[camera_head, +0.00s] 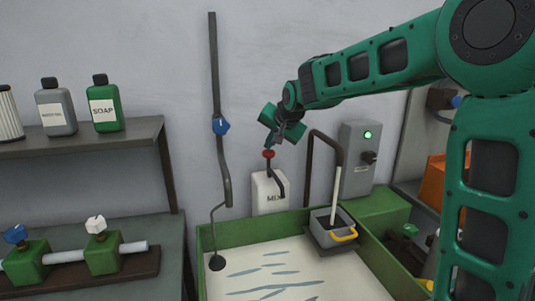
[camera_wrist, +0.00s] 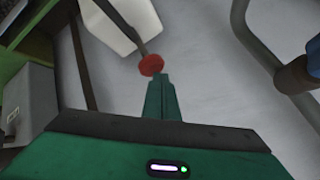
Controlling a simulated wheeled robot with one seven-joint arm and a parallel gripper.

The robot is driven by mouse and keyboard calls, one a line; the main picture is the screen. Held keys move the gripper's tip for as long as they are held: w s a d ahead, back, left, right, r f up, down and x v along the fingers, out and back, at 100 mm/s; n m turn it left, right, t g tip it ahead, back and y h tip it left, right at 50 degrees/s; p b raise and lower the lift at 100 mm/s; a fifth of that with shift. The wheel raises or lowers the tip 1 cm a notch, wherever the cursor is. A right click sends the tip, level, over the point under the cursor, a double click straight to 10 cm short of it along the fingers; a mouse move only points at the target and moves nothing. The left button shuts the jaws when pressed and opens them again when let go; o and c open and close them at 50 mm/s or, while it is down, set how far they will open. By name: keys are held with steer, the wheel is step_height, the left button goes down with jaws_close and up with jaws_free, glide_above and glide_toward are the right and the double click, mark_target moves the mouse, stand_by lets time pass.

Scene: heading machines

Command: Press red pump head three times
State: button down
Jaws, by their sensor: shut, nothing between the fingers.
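A white container (camera_head: 270,192) with a dark pump spout and lettering on its front stands against the wall behind the green-rimmed tray. Its red pump head (camera_head: 268,154) is on top. My gripper (camera_head: 268,147) is shut, with its fingertips right at the red pump head from above. In the wrist view the red pump head (camera_wrist: 151,65) shows just beyond the tips of my closed green fingers (camera_wrist: 158,80). The white container (camera_wrist: 122,22) is partly visible there. I cannot tell whether the fingertips touch the head.
A green-rimmed tray (camera_head: 207,242) lies in front, with a grey bucket (camera_head: 322,236) at its back right. A dark pipe with a blue valve (camera_head: 221,125) rises left of the container. A grey box with a green light (camera_head: 358,160) is at right. Bottles stand on the left shelf (camera_head: 80,143).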

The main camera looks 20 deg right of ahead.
steer(key=shift+f, duration=1)
stand_by(0.8)
steer(key=shift+r, duration=1.7)
steer(key=shift+r, duration=0.1)
steer(key=shift+r, duration=2.4)
